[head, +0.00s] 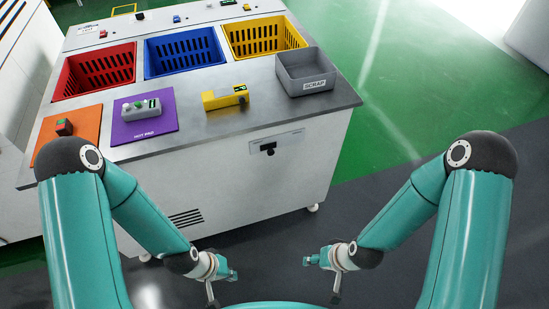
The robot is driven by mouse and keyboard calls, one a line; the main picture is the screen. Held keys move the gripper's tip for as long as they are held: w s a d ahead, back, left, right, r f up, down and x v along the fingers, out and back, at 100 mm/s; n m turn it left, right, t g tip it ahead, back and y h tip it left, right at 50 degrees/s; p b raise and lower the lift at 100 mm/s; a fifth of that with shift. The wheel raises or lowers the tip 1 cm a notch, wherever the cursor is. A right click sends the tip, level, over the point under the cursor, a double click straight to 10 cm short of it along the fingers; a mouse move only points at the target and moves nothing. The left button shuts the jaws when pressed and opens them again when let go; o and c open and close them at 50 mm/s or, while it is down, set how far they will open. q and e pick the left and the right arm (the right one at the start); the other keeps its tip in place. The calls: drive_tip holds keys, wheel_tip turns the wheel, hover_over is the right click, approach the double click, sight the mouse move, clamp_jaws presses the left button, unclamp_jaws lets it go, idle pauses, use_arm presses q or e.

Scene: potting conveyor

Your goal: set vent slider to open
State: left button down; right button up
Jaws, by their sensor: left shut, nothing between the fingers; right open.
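The vent slider appears to be the grey strip with a small black knob (268,148) on the upper front face of the white cabinet. The knob sits left of the middle of the strip; any markings are too small to read. My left gripper (232,275) is shut and empty, low in front of the cabinet and below the slider. My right gripper (311,260) is open and empty, also low and to the right of the left one. Both are well apart from the slider.
The worktop holds red (100,70), blue (185,52) and yellow (265,36) bins, and a grey scrap tray (305,84). A yellow device (222,99), a purple hot pad (150,142) and an orange pad (85,118) lie in front. Floor at the right is clear.

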drive_tip(key=w+a+f+n+t+b, duration=0.2)
drive_tip(key=w+f+t+b, duration=0.25)
drive_tip(key=w+b, duration=0.5)
drive_tip(key=n+t+y+b, duration=0.25)
drive_tip(key=t+b, duration=0.85)
drive_tip(key=b, duration=1.4)
approach(272, 154)
drive_tip(key=shift+n+h, duration=0.35)
drive_tip(key=x, duration=0.6)
drive_tip(key=b+x, duration=0.1)
drive_tip(key=x, duration=0.2)
drive_tip(key=shift+w+a+r, duration=0.25)
drive_tip(key=shift+a, duration=0.05)
clamp_jaws()
